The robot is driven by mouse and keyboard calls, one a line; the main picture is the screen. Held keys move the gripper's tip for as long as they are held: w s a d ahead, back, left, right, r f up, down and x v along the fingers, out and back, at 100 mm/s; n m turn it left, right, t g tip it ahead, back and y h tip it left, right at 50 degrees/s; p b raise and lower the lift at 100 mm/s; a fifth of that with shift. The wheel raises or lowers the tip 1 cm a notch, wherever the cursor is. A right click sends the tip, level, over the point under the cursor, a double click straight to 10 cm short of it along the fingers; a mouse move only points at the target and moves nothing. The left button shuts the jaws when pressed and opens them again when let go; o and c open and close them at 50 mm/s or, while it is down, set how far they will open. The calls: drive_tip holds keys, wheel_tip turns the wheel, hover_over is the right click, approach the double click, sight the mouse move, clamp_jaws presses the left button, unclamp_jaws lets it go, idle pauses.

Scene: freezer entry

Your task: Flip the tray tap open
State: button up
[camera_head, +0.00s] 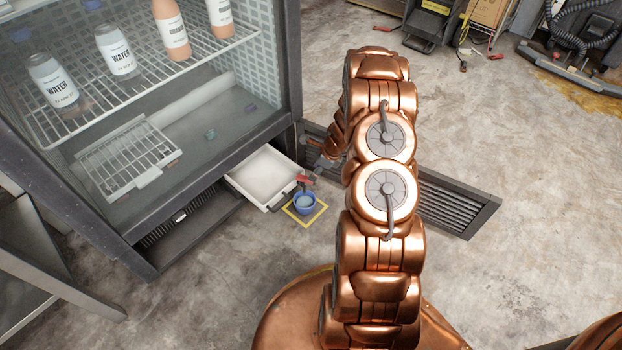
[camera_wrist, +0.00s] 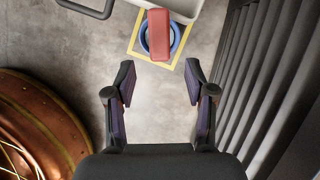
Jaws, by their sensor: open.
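The white tray (camera_head: 262,176) sticks out from under the glass-fronted fridge, low over the floor. Its tap has a red lever (camera_head: 305,179) at the tray's front edge; the lever also shows in the wrist view (camera_wrist: 159,34). A blue cup (camera_head: 304,205) stands on the floor below the tap, inside a yellow square outline. In the wrist view the lever covers part of the cup (camera_wrist: 145,46). My gripper (camera_wrist: 159,74) is open and empty, its fingertips short of the lever in that view. In the head view my arm partly hides it.
A dark slatted grille (camera_head: 455,205) lies right of the tap and runs along the right side of the wrist view. The fridge (camera_head: 215,160) holds bottles on a wire shelf (camera_head: 150,85). Bare concrete floor (camera_head: 540,200) is open to the right.

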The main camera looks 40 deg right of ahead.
sight(305, 181)
drive_tip(key=b+x, duration=0.1)
drive_tip(key=x, duration=0.4)
drive_tip(key=shift+a, duration=0.1)
drive_tip(key=shift+c, duration=0.2)
clamp_jaws()
